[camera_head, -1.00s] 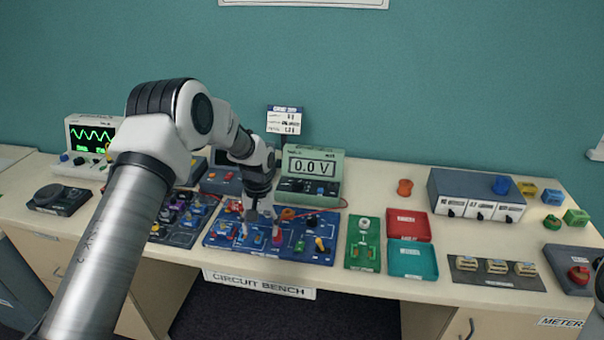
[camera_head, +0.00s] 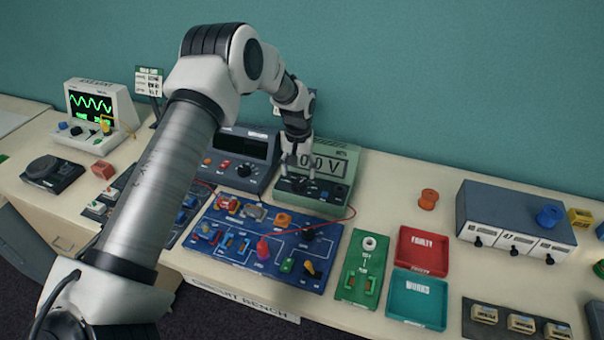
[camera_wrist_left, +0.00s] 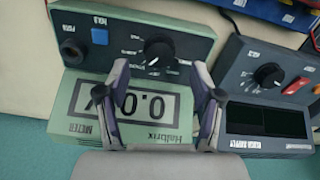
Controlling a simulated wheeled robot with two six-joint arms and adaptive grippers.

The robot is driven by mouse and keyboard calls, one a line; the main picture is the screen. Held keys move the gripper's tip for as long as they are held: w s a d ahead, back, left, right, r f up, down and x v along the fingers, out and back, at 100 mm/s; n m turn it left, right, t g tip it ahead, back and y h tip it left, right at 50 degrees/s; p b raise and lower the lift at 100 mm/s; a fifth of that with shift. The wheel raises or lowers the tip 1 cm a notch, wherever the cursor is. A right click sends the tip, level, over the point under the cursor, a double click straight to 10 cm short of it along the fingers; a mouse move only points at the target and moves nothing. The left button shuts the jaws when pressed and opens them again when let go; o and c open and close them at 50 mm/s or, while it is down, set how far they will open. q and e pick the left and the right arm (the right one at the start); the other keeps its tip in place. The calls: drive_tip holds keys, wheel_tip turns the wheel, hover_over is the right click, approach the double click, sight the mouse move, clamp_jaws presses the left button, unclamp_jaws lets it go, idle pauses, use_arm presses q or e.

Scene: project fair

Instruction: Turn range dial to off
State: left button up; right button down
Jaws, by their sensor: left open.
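The green meter (camera_head: 347,160) reads 0.0 V on its screen and stands at the back of the bench. Its black range dial (camera_wrist_left: 159,52) shows at the upper middle of the left wrist view, with a white pointer mark and small labels around it. My left gripper (camera_head: 298,182) is over the meter's control panel in the head view, partly hiding the panel and screen. In the left wrist view its two fingers (camera_wrist_left: 162,90) are apart, one on each side below the dial in the picture. Nothing is between them, and I cannot tell whether they touch the meter.
A dark power supply (camera_head: 238,155) with its own black knob stands close left of the meter. The blue circuit board (camera_head: 275,252), with a red lead crossing it, lies in front. A red tray (camera_head: 423,250), a teal tray (camera_head: 417,298) and a grey box (camera_head: 515,215) are to the right.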

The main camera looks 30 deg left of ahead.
sight(299, 183)
use_arm(q)
drive_tip(key=f+p, duration=0.1)
drive_tip(key=f, duration=0.3)
drive_tip(key=shift+w+f, duration=0.45)
drive_tip(key=shift+f, duration=0.05)
drive_tip(key=shift+s+r, duration=0.1)
drive_tip(key=shift+s, duration=0.05)
drive_tip(key=shift+s+r, duration=0.15)
drive_tip(key=shift+s, duration=0.05)
drive_tip(key=c, duration=1.2)
drive_tip(key=shift+o, duration=0.2)
drive_tip(key=shift+n, duration=0.4)
drive_tip(key=n, duration=0.2)
drive_tip(key=shift+n+b, duration=0.3)
drive_tip(key=shift+n, duration=1.8)
drive_tip(key=shift+s, duration=0.1)
